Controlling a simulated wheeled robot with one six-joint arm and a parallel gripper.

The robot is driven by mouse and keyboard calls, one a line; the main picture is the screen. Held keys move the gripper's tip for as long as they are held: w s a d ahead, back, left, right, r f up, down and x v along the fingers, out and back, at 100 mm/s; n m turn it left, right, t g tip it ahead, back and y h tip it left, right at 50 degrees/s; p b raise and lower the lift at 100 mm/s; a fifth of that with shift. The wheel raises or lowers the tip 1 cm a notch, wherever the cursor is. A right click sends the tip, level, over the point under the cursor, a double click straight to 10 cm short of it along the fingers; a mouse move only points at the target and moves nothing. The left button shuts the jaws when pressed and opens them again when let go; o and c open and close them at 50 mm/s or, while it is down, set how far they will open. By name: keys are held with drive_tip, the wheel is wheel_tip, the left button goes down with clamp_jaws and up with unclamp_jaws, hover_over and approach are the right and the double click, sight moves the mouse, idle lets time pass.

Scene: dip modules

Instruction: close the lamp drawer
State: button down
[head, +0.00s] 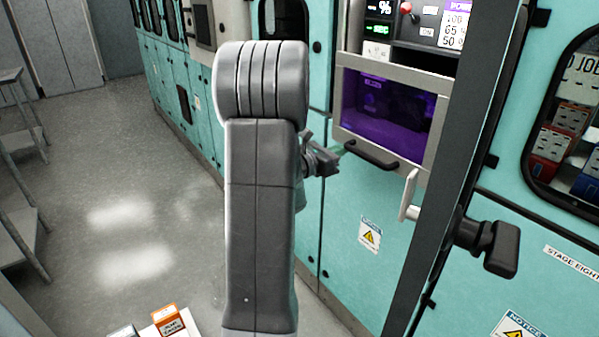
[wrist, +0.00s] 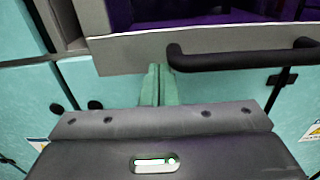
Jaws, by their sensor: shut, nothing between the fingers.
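The lamp drawer is a grey-framed front (head: 434,78) with a purple-lit window and a black bar handle (head: 371,155) along its lower edge. In the wrist view its grey lower front (wrist: 120,54) spans the top, with the black handle (wrist: 240,60) at the right. My gripper (head: 342,151) is by the drawer's lower left corner. In the wrist view its two fingers (wrist: 158,70) are shut together and empty, just left of the handle's left end. I cannot tell whether the fingertips touch the drawer front, or how far the drawer stands out.
A grey door edge (head: 447,150) with a black lever handle (head: 490,245) stands right of the drawer, beside a white handle (head: 409,195). Teal cabinet panels (head: 340,240) lie below. The grey floor (head: 130,200) is open to the left, with metal racks (head: 20,160) beyond.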

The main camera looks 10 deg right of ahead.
drive_tip(key=b+x, duration=0.5)
drive_tip(key=x, duration=1.4)
drive_tip(key=shift+w+d, duration=0.3)
drive_tip(key=shift+d, duration=0.35)
drive_tip(key=shift+d+r, duration=0.1)
drive_tip(key=shift+r, duration=0.3)
